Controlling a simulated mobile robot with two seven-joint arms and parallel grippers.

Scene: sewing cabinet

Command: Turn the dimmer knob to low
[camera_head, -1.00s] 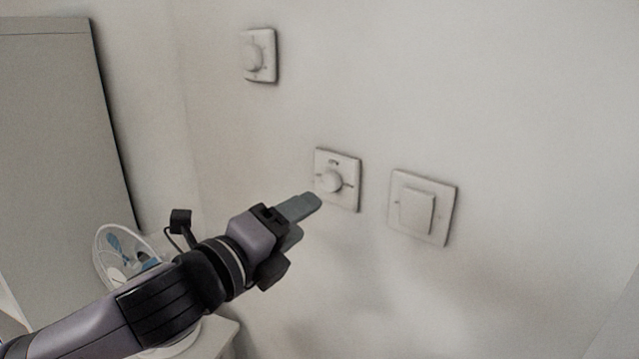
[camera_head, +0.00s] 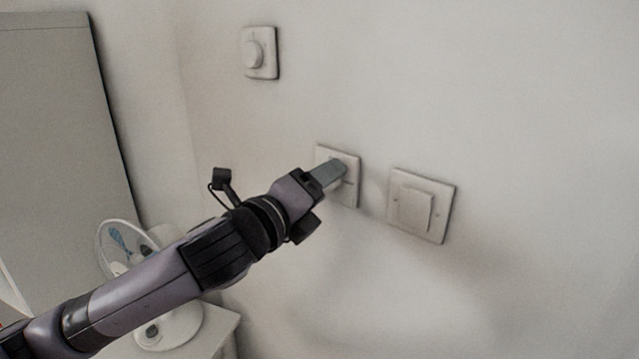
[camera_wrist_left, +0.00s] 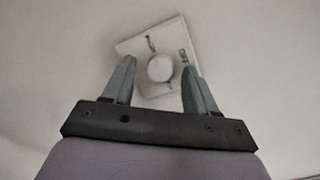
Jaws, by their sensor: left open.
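The dimmer knob is a round white knob (camera_wrist_left: 160,68) on a square white wall plate (camera_head: 351,190). In the left wrist view the knob lies between the two fingers of my left gripper (camera_wrist_left: 158,82), nearer the right finger. The gripper is open, and its fingers point at the plate. In the head view the left gripper (camera_head: 335,174) covers the knob and part of the plate. Whether the fingers touch the knob I cannot tell. My right gripper is not in view.
A wide rocker switch (camera_head: 416,208) is on the wall just right of the dimmer. Another plate with a round knob (camera_head: 254,54) is higher up at left. A white fan (camera_head: 122,246) stands on a small table (camera_head: 222,325) at lower left. The wall to the right is clear.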

